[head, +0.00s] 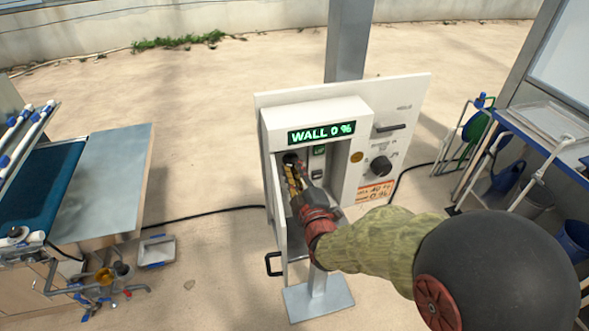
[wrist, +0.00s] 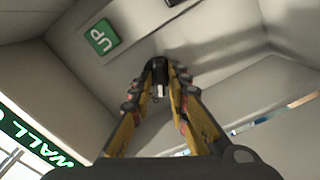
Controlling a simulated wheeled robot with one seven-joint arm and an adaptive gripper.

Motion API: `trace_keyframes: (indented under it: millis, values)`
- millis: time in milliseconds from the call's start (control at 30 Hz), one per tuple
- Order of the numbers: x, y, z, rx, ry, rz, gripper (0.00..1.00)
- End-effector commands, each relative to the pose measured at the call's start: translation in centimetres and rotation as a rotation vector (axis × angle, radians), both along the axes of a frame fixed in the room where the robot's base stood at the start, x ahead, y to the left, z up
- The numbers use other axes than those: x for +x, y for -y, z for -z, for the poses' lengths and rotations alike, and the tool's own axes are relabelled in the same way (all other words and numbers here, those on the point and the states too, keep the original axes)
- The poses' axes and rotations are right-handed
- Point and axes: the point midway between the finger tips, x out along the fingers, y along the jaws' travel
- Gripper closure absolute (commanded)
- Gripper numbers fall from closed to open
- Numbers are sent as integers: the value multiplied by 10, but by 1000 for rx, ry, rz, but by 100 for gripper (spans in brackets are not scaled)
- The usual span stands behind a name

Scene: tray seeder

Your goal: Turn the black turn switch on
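My gripper (head: 291,172) reaches into the open recess of the white control box (head: 315,112). Its yellow and black fingers also show in the wrist view (wrist: 165,72), pointing at the recess's back wall. A small dark part (wrist: 158,80) shows between the fingertips. It may be the black turn switch, but the fingers hide most of it, and I cannot tell whether they touch it. A separate round black knob (head: 380,167) sits on the panel's right side, clear of my gripper. The display (head: 321,133) reads "WALL 0 %".
A green "UP" label (wrist: 101,38) is on the recess wall, left of my fingers. A black handle (head: 389,127) sticks out above the round knob. The recess walls stand close around my gripper. A bench (head: 107,178) is at left, shelving (head: 545,140) at right.

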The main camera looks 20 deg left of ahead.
Motion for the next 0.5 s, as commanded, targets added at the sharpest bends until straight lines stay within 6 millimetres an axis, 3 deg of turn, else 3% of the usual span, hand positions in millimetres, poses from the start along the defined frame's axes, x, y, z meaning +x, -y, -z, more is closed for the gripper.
trace_keyframes:
  millis: [267,500]
  values:
    - [0,0,0,0,0,0,100]
    - [0,0,0,0,0,0,100]
